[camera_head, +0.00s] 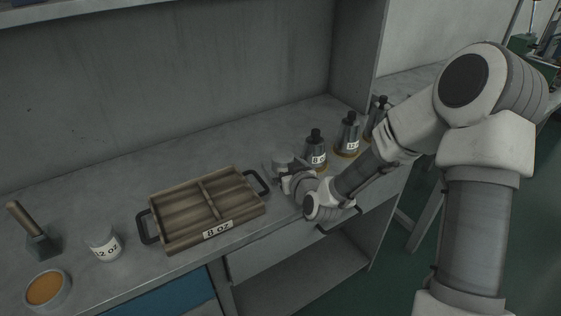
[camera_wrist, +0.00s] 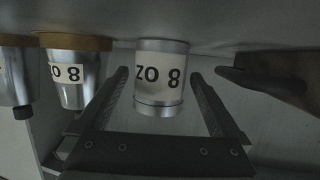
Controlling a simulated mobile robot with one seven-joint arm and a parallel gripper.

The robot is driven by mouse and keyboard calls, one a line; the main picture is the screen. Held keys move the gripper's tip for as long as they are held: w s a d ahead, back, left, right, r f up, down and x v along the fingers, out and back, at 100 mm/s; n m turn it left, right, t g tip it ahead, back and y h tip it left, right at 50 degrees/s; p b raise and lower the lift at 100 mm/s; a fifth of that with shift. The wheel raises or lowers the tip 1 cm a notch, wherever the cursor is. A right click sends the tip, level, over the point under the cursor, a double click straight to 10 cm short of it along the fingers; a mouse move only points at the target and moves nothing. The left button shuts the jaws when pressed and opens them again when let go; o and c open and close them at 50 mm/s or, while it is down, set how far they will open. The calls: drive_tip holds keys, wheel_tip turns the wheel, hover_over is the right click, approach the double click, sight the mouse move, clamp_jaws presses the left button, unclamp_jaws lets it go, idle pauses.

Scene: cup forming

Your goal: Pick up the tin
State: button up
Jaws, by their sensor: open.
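A silver tin with a white label reading 8 OZ (camera_wrist: 160,72) shows upside down in the middle of the wrist view. In the head view the tin (camera_head: 281,161) stands on the bench, partly hidden by my gripper. My gripper (camera_head: 284,176) is open. In the wrist view its two fingers (camera_wrist: 160,85) lie on either side of the tin, with a visible gap on each side. The tin is upright on the bench and the fingers are not closed on it.
A wooden tray labelled 8 OZ (camera_head: 179,202) with dark handles stands left of the tin. A metal form labelled 8 OZ (camera_head: 316,150) and others stand to the right. A 12 oz tin (camera_head: 104,245), a wooden-handled tool (camera_head: 40,241) and a bowl (camera_head: 47,290) are at left.

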drive_tip(key=shift+w+a+f, duration=0.1)
drive_tip(key=shift+w, duration=0.25)
drive_tip(key=c, duration=1.4)
